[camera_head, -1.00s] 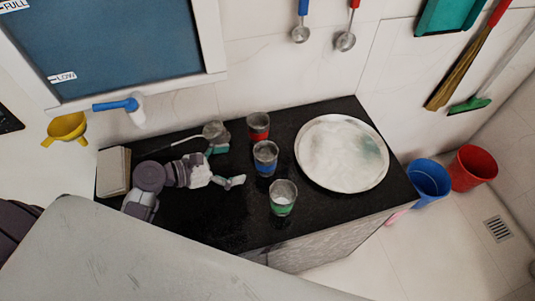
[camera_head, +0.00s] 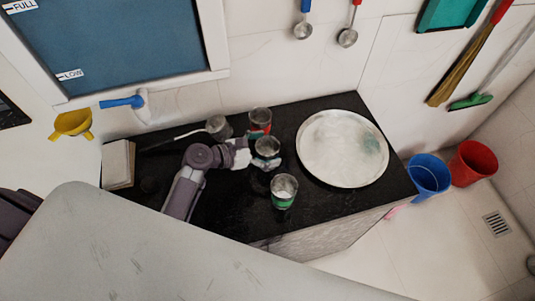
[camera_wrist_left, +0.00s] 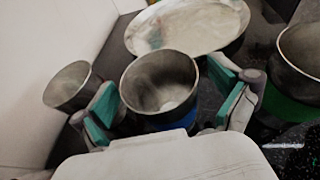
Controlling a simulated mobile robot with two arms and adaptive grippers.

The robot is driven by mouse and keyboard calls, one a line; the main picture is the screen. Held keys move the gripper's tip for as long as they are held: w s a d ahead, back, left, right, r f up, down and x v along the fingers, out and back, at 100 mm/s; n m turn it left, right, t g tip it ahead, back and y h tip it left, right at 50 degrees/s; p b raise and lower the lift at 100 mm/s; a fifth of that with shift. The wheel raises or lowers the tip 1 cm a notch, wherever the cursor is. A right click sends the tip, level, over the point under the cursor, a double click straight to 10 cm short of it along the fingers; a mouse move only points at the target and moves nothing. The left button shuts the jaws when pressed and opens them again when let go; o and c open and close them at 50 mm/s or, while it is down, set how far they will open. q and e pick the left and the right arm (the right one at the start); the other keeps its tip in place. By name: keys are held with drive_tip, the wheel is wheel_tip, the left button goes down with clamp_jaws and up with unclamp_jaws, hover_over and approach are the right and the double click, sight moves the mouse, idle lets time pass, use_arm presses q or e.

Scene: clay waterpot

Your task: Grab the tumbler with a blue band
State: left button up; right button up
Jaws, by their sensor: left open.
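The tumbler with a blue band (camera_head: 267,147) stands upright on the black counter between two other tumblers. In the left wrist view its open rim and some of the blue band (camera_wrist_left: 176,122) show. My left gripper (camera_head: 262,152) is open, with one teal-padded finger on each side of this tumbler; in the left wrist view its fingers (camera_wrist_left: 165,105) flank the tumbler. I cannot tell whether either pad touches it. In the head view the gripper hides most of the blue band. My right gripper is not in view.
A red-banded tumbler (camera_head: 260,119) stands just behind, and a green-banded tumbler (camera_head: 284,191) in front. A large round metal plate (camera_head: 320,172) lies to the right.

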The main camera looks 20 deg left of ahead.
use_arm(q)
drive_tip(key=c, duration=1.3)
